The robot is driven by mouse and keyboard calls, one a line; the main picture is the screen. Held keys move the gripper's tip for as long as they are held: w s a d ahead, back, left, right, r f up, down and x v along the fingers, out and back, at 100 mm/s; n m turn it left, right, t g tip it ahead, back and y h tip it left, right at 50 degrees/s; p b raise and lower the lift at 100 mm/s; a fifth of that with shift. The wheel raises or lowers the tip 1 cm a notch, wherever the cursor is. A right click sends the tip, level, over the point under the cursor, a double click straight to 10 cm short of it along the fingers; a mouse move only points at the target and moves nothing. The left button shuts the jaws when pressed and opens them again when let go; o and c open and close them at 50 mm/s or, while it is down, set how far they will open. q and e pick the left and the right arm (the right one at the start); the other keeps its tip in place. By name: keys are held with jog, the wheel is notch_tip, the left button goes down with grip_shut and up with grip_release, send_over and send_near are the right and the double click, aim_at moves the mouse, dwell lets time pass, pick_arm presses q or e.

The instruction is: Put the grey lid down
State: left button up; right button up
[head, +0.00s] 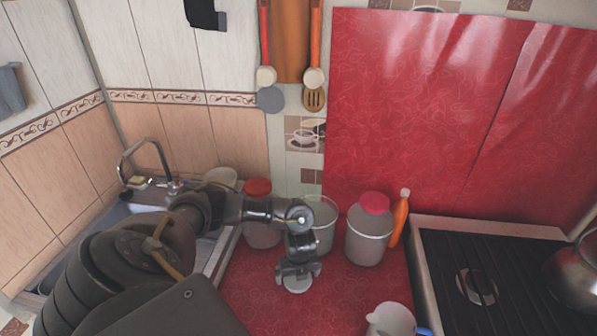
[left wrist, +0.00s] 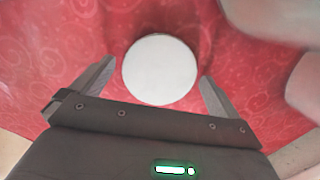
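The grey lid (head: 297,284) is a small, pale round disc over the red oilcloth counter. In the left wrist view the lid (left wrist: 160,70) lies flat-side up between the fingertips. My left gripper (head: 298,270) points down at it. The left wrist view shows its fingers (left wrist: 160,82) spread on either side of the lid, with a narrow red gap at each side. The lid looks to be lying on the cloth, though its exact height is hard to tell. My right gripper is in neither view.
Behind the gripper stand a red-lidded jar (head: 261,232), a jar with no lid visible (head: 322,232) and another red-lidded jar (head: 368,245). An orange bottle (head: 400,222) is beside them. A white jug (head: 390,322) stands front right. A stove (head: 500,270) is right, a sink (head: 120,215) left.

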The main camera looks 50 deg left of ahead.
aim_at(300, 283)
pick_arm(q)
jog(key=shift+r, duration=0.1)
notch_tip(300, 283, up, 12)
jog(key=d+p, duration=0.1)
jog(key=p, duration=0.4)
jog(key=shift+s+d+r, duration=0.2)
jog(key=shift+s+d, duration=0.05)
jog(key=shift+s, duration=0.2)
jog(key=shift+d, duration=0.1)
